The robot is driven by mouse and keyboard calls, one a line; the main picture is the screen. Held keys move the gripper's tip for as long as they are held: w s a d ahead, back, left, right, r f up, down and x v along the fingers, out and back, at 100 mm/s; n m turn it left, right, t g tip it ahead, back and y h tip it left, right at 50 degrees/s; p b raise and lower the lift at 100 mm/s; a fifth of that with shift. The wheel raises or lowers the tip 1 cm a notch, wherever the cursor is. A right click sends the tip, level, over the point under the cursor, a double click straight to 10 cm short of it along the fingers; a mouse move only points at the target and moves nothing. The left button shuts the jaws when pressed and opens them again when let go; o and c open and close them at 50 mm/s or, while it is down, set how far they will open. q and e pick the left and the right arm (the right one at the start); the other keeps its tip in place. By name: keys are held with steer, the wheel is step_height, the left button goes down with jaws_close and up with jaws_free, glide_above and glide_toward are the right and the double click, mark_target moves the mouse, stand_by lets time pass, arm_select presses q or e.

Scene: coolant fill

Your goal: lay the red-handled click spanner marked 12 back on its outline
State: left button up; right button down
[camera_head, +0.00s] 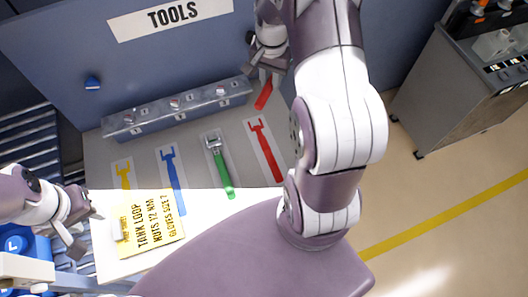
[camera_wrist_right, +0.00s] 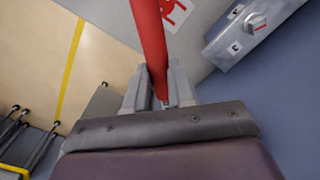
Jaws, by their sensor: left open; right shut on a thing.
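The red-handled spanner (camera_head: 264,95) is held in my right gripper (camera_head: 266,72), above the far right part of the tool board. In the right wrist view the red handle (camera_wrist_right: 148,40) runs up from between the shut fingers (camera_wrist_right: 159,92); its marking cannot be read. A flat red spanner outline (camera_head: 263,146) lies on a pale strip at the right of the board, nearer than the held spanner and apart from it. Part of a red marking (camera_wrist_right: 172,10) shows beside the handle in the wrist view. My left gripper (camera_head: 84,226) is open and empty at the left.
A green spanner (camera_head: 220,165) lies on its strip, left of the red outline. Blue (camera_head: 173,178) and yellow (camera_head: 123,174) outlines look bare. A grey rail with knobs (camera_head: 178,108) runs behind them. A yellow note (camera_head: 152,233) lies at front left. A grey cabinet (camera_head: 450,95) stands right.

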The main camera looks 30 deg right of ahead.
steer(key=s+a+f+n+b, duration=0.2)
steer(key=s+n, duration=0.2)
steer(key=s, duration=0.6)
steer(key=s+a+f+n+b, duration=0.1)
steer(key=s+f+n+b, duration=0.25)
steer(key=s, duration=0.65)
steer(key=n, duration=0.2)
glide_above(268, 153)
steer(key=shift+m, duration=0.25)
step_height(268, 153, down, 7)
steer(key=shift+w+r+p, duration=0.1)
steer(key=shift+r+p, duration=0.1)
steer(key=shift+p, duration=0.15)
step_height(268, 153, down, 4)
steer(key=shift+r, duration=0.15)
steer(key=shift+f, duration=0.25)
arm_select(q)
step_height(268, 153, down, 6)
steer(key=shift+f, duration=0.25)
arm_select(e)
steer(key=c, duration=1)
jaws_free()
arm_select(q)
steer(key=shift+a, duration=0.1)
arm_select(e)
steer(key=shift+o, duration=0.2)
